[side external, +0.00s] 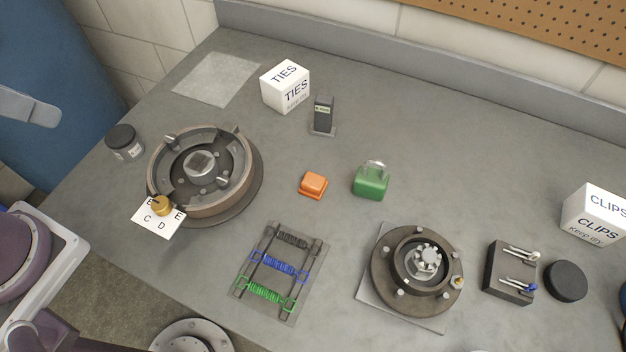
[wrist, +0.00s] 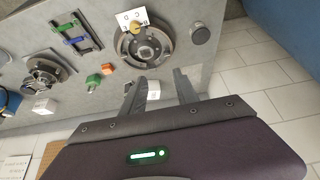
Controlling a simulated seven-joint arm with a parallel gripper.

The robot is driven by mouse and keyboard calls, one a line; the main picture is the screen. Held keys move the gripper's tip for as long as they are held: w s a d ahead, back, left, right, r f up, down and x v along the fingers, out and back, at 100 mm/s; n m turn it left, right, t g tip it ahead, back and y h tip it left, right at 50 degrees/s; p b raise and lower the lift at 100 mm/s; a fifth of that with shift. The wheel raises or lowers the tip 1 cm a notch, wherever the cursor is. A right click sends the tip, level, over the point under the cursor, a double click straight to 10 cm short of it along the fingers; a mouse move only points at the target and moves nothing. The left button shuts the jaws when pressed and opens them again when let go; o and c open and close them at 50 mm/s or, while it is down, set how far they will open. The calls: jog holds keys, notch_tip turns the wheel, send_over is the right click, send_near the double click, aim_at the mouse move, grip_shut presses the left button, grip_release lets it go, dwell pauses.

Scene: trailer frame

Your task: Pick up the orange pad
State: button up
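The orange pad (side external: 313,184) is a small block with a raised top and a wider base. In the side view the fingers cannot be clearly made out.
A round brake drum (side external: 255,180) stands left of the pad. A spring board (side external: 240,285) lies in front, and a hub (side external: 388,290) sits front right. Behind are a small dark device (side external: 323,115) and a white TIES box (side external: 285,86). Bare bench surrounds the pad.

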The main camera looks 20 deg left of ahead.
jog(key=o, duration=0.4)
jog(key=shift+o, duration=0.2)
jog(key=m+g, duration=0.6)
jog(key=m, duration=1.2)
send_over(313, 180)
jog(key=f, duration=2)
jog(key=shift+s+d+f, duration=0.1)
jog(key=shift+s, duration=0.25)
jog(key=f, duration=0.7)
jog(key=shift+w, duration=0.4)
